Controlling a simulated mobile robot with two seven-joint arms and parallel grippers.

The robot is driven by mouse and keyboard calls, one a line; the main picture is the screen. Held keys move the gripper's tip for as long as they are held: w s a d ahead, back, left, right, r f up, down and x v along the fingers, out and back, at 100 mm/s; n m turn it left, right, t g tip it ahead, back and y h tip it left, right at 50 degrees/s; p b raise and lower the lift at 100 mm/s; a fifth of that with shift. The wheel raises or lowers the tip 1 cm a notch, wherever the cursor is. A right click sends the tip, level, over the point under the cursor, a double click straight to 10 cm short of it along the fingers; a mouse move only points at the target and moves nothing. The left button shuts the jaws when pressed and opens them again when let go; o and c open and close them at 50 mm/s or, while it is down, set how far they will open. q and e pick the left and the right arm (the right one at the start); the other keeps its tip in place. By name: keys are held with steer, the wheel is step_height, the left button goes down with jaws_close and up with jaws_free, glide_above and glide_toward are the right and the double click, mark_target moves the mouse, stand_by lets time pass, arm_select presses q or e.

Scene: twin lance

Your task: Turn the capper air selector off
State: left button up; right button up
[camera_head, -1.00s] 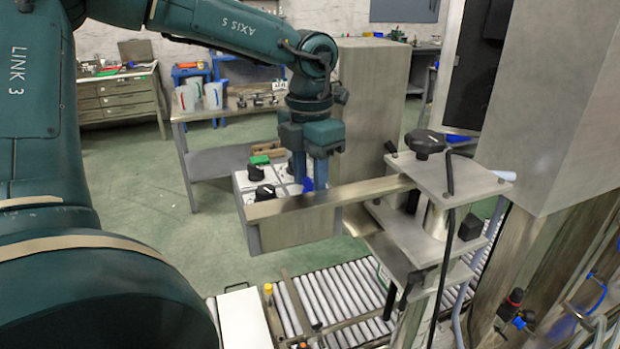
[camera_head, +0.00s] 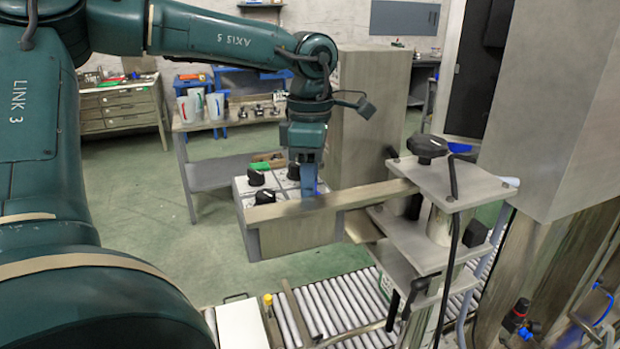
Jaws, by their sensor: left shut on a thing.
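A control box (camera_head: 300,236) with a white top panel stands behind the metal bar. Black knobs show on its panel, one at the back left (camera_head: 256,177), one at the front left (camera_head: 265,196) and one at the back (camera_head: 293,171). My left gripper (camera_head: 309,192) points down at the right part of the panel, its blue fingers close together. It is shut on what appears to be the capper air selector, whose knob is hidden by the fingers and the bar. I cannot read any labels. My right gripper is not in view.
The metal bar (camera_head: 350,196) runs just in front of my left gripper to a clamp stand (camera_head: 445,182) with a black knob (camera_head: 427,147). A roller conveyor (camera_head: 345,300) lies below. A tall grey cabinet (camera_head: 368,115) stands close behind the wrist.

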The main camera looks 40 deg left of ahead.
arm_select(q)
steer(key=shift+w+m, duration=0.1)
steer(key=shift+m, duration=0.3)
steer(key=shift+r, duration=0.1)
steer(key=o, duration=0.7)
step_height(320, 180, up, 13)
stand_by(0.3)
stand_by(0.5)
